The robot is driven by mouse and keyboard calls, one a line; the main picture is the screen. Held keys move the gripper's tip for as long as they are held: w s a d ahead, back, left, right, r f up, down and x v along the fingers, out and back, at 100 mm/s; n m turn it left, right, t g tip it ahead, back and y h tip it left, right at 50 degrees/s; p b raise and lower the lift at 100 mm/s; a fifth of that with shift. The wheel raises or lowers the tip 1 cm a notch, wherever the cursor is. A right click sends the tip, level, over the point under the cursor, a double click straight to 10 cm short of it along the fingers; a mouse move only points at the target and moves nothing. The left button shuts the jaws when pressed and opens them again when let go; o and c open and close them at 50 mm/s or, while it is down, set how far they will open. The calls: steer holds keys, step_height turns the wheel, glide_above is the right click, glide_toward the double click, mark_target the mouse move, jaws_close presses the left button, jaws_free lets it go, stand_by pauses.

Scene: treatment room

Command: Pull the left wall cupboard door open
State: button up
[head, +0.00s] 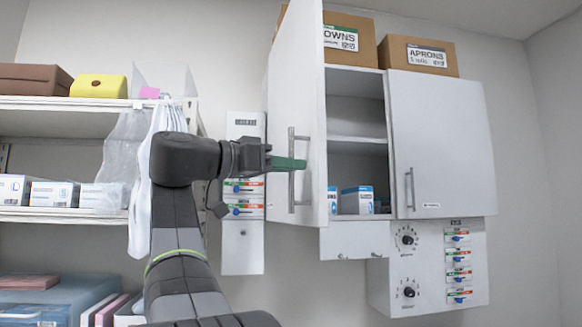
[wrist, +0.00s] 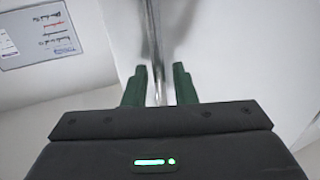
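The left wall cupboard door (head: 300,90) stands swung wide open, out from the cupboard (head: 356,140), so the left compartment shows. Its vertical bar handle (head: 292,190) is on the door's outer face; it also shows in the wrist view (wrist: 155,50). My gripper (head: 290,163) is at the handle, with its green fingers partly overlapping it in the head view. In the wrist view my gripper (wrist: 161,88) has one finger on each side of the bar, with a gap visible on both sides. It is open around the handle.
The right cupboard door (head: 445,140) is closed. Boxes (head: 418,55) stand on top of the cupboard, and small boxes (head: 356,201) stand inside. A shelf rack (head: 65,103) with hanging white cloth is at left. A narrow wall panel (head: 243,255) is behind my arm.

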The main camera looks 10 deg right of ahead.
steer(key=v, duration=1.3)
steer(key=shift+b, duration=0.35)
steer(key=p+x, duration=0.1)
steer(key=x, duration=1.2)
steer(key=shift+w+d, duration=0.1)
steer(key=shift+d, duration=0.3)
